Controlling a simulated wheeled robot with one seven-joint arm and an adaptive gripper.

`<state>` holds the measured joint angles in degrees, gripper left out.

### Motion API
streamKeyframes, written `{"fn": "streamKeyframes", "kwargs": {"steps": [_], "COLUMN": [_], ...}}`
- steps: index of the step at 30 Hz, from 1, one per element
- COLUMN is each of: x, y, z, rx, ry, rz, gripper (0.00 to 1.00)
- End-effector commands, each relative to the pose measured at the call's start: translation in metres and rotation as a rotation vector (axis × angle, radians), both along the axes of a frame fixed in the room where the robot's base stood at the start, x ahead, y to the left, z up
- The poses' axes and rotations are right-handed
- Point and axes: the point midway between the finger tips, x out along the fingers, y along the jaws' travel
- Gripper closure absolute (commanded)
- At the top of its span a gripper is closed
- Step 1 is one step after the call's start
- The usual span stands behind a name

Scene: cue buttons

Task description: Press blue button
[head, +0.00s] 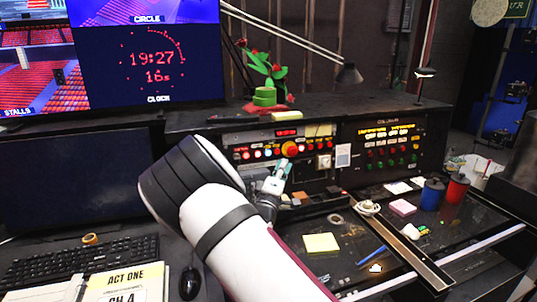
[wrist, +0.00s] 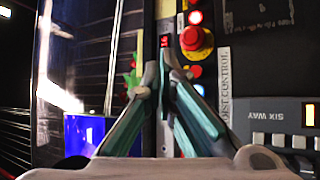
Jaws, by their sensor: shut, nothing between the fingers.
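My gripper (head: 284,167) is shut and empty, held in front of the button row of the desk's back console. In the wrist view the fingertips (wrist: 165,66) meet in front of the panel, beside a large red knob (wrist: 195,40) on a yellow base. The knob also shows in the head view (head: 289,149). A small pale bluish light (wrist: 199,90) sits in the same row, partly behind a finger; I cannot tell if it is the blue button. No other clearly blue button shows. Contact with the panel cannot be told.
The console (head: 385,135) carries several red, green and yellow lit buttons at right. Blue and red cups (head: 432,192) (head: 456,189), a yellow note (head: 321,243) and a keyboard (head: 80,265) lie around my arm.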

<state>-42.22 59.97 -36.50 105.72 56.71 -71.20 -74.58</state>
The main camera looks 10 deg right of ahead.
Motion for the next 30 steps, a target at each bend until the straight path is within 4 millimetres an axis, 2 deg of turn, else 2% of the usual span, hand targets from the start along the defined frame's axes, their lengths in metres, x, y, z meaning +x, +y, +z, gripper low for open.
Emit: {"fn": "streamKeyframes", "kwargs": {"steps": [14,20,30], "x": [0.003,0.021,0.065], "y": [0.002,0.004,0.010], "z": [0.000,-0.005,-0.012], "rx": [-0.013,-0.013,-0.011], "ry": [-0.007,-0.008,-0.008], "rz": [-0.001,-0.001,-0.002], "gripper": [1.00,1.00,1.00]}}
